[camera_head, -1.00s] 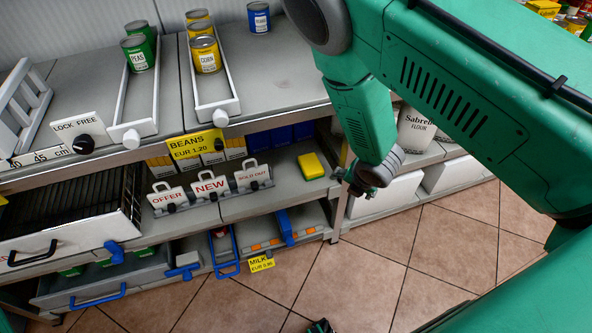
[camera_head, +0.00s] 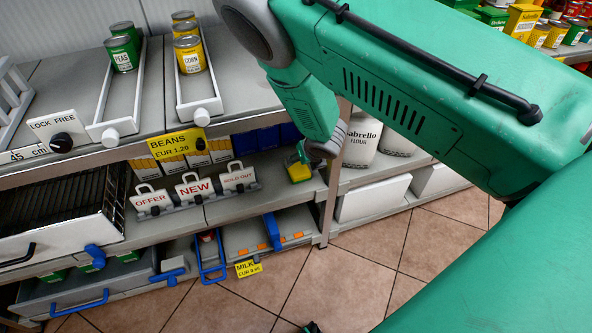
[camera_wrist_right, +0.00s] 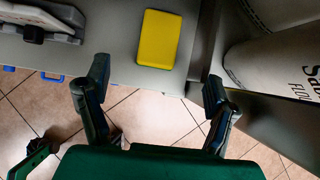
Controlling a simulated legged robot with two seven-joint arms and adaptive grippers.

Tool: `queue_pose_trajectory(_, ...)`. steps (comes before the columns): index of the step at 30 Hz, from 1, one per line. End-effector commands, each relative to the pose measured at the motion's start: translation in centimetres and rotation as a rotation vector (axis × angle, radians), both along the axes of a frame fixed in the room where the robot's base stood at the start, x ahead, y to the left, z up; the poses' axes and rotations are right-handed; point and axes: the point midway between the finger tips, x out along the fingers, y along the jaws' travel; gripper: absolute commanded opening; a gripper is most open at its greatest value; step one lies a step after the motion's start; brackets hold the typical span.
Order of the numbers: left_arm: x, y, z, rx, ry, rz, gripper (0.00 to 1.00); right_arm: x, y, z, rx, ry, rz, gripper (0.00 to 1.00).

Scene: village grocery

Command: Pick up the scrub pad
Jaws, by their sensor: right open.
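The scrub pad (camera_head: 299,173) is a yellow block lying on the middle shelf, near its right end. In the right wrist view the pad (camera_wrist_right: 159,40) lies flat, just beyond the fingertips and between their lines. My right gripper (camera_wrist_right: 157,78) is open and empty, its fingers apart on either side of the pad's near end. In the head view my right gripper (camera_head: 300,155) is at the pad and partly covers it; contact cannot be told. A small dark and green part at the bottom edge (camera_head: 312,327) seems to be my left gripper, mostly cut off.
Sign holders (camera_head: 195,188) stand left of the pad. White flour bags (camera_head: 362,140) stand to the right, past a shelf upright (camera_head: 330,200). The upper shelf with cans (camera_head: 190,53) overhangs the back. Blue boxes (camera_head: 268,138) stand behind the pad. The tiled floor in front is clear.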

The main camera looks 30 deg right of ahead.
Motion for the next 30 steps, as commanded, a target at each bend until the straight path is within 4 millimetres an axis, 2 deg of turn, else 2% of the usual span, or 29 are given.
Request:
queue_pose_trajectory(1,0.0,0.0,-0.7,0.0,0.0,0.001,0.4,0.6,-0.2,-1.4,0.005,-0.001,-0.003,0.78)
queue_pose_trajectory(3,0.0,0.0,-1.2,0.0,0.001,0.001,0.4,1.3,-0.5,-2.7,0.007,0.0,-0.003,0.78)
queue_pose_trajectory(7,0.0,0.0,-1.8,0.0,0.001,0.001,0.4,2.4,-1.0,-4.5,0.01,0.0,-0.003,0.78)
queue_pose_trajectory(14,0.0,0.0,-2.3,0.0,0.0,0.0,0.4,3.3,-1.1,-5.7,0.009,-0.001,-0.004,0.78)
queue_pose_trajectory(20,0.0,0.0,-4.1,0.0,0.001,0.0,0.4,5.1,-1.0,-8.2,0.007,-0.002,-0.006,0.78)
queue_pose_trajectory(24,-0.1,0.0,-4.6,0.0,0.001,0.0,0.4,5.8,-1.3,-9.4,0.006,-0.001,-0.004,0.78)
queue_pose_trajectory(30,0.0,0.0,-4.5,0.0,0.001,0.0,0.4,6.0,-1.4,-9.4,0.007,-0.001,-0.002,0.78)
